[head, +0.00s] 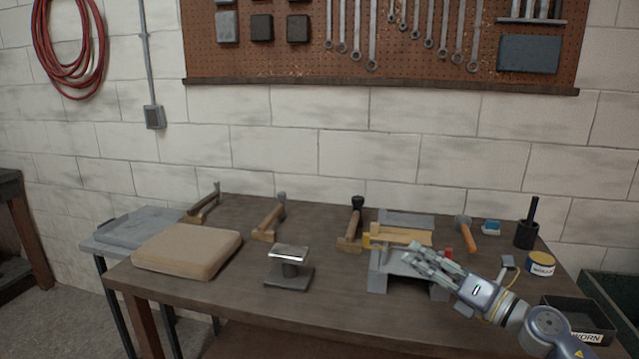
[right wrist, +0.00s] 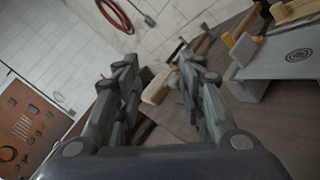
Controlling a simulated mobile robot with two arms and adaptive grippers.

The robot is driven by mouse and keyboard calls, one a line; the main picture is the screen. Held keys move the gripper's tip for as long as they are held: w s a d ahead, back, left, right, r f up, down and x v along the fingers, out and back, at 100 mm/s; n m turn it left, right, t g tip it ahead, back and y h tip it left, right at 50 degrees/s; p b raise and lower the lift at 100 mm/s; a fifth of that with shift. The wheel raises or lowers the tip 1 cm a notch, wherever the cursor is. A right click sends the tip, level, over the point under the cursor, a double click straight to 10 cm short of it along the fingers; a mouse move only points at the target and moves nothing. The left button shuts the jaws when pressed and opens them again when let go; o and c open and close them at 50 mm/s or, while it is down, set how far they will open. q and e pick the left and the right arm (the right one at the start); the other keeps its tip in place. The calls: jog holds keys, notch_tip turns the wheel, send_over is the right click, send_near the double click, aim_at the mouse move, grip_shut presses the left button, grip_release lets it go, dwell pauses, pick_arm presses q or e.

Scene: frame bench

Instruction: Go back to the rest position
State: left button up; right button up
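My right gripper (head: 428,260) is over the right part of the bench (head: 217,313), in front of the grey block stand (head: 377,284). In the right wrist view its two fingers (right wrist: 155,85) are spread apart with nothing between them. The stand also shows at the upper right of the right wrist view (right wrist: 285,55). I cannot tell from the head view whether the fingers touch the stand. My left gripper is in neither view.
A tan pad (head: 187,250), a small metal anvil (head: 290,268) and several hammers, one here (head: 352,225), stand on the bench. At the right are an orange-handled tool (head: 465,233), a black cup (head: 526,233), a yellow tin (head: 540,264) and a dark tray marked "WORN" (head: 590,325). The front middle is clear.

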jog(key=s+d+f+m+g+h, duration=0.1)
jog(key=s+d+f+m+h, duration=0.1)
jog(key=s+f+m+h, duration=0.95)
jog(key=s+d+f+m+h, duration=0.35)
jog(key=f+m, duration=0.55)
jog(key=m, duration=0.7)
jog(key=s+a+f+m+g+y, duration=0.1)
jog(key=s+a+f+m+g, duration=0.2)
jog(key=s, duration=0.5)
jog(key=s+a+f+m+g+y, duration=0.1)
jog(key=s+f+g, duration=0.35)
jog(key=s, duration=0.45)
jog(key=s+a+f+m+g+y, duration=0.1)
jog(key=s+a+f+m+g, duration=0.2)
jog(key=s, duration=0.5)
notch_tip(320, 180, down, 28)
jog(key=s+d+n, duration=0.1)
jog(key=s+d, duration=0.1)
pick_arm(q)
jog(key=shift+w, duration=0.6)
pick_arm(e)
jog(key=s+d+f+g, duration=0.2)
jog(key=s+f, duration=1.3)
jog(key=s, duration=0.1)
jog(key=shift+d+h, duration=0.25)
jog(key=shift+h, duration=0.05)
jog(key=shift+f, duration=0.1)
